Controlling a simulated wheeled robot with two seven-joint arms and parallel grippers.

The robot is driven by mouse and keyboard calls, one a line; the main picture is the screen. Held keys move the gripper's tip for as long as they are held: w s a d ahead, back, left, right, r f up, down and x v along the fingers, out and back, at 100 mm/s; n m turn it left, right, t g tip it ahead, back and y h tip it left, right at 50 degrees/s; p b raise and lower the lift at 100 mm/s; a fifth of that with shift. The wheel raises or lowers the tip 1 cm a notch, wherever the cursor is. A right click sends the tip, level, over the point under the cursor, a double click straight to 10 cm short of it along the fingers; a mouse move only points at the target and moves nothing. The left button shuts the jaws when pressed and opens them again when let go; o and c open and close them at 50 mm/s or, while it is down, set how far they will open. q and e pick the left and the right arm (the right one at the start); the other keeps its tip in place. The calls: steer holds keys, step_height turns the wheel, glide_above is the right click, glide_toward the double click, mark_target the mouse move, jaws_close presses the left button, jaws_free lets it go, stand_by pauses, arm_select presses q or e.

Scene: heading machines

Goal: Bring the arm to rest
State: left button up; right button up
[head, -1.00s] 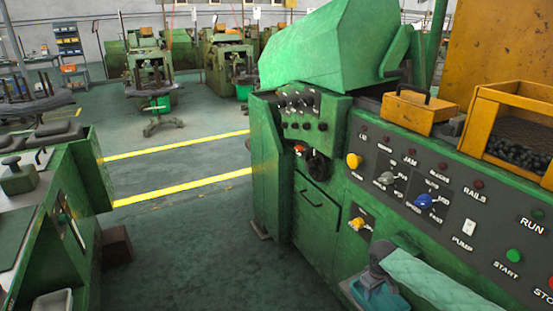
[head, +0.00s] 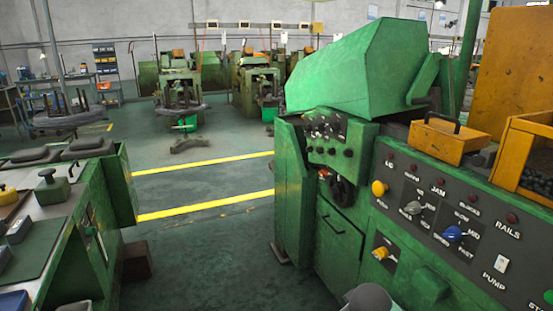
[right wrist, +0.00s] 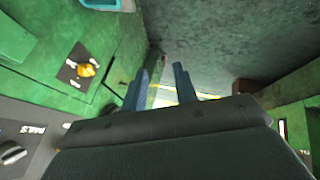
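My right gripper (right wrist: 160,88) shows in the right wrist view as two blue-grey fingers with a clear gap between them. It is open and nothing sits between the fingers. It points over the dark green floor, beside the green machine front (right wrist: 95,50) with its yellow knob (right wrist: 86,70). In the head view only a grey rounded piece (head: 369,297), likely part of my right arm, shows at the bottom edge. My left arm and gripper are not in view.
A green heading machine (head: 345,235) with a control panel stands close on the right. An orange drawer-like box (head: 448,140) sits on it. A green bench (head: 112,180) stands at the left. Floor (head: 215,250) between them is clear, with yellow lines.

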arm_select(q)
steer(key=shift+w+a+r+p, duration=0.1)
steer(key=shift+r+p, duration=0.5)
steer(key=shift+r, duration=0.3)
arm_select(e)
steer(key=s+a+f+m+g, duration=0.1)
steer(key=s+a+f, duration=0.1)
steer(key=s, duration=0.9)
steer(key=s+a+f+m+g+y, duration=0.1)
steer(key=s+f, duration=0.4)
steer(key=s, duration=0.6)
steer(key=s+a+f+m+g+y, duration=0.1)
steer(key=s+a+f, duration=0.3)
steer(key=s, duration=0.7)
steer(key=shift+s+a+f+m+g, duration=0.2)
steer(key=shift+a+f+m+g, duration=0.05)
steer(key=shift+m+g, duration=0.55)
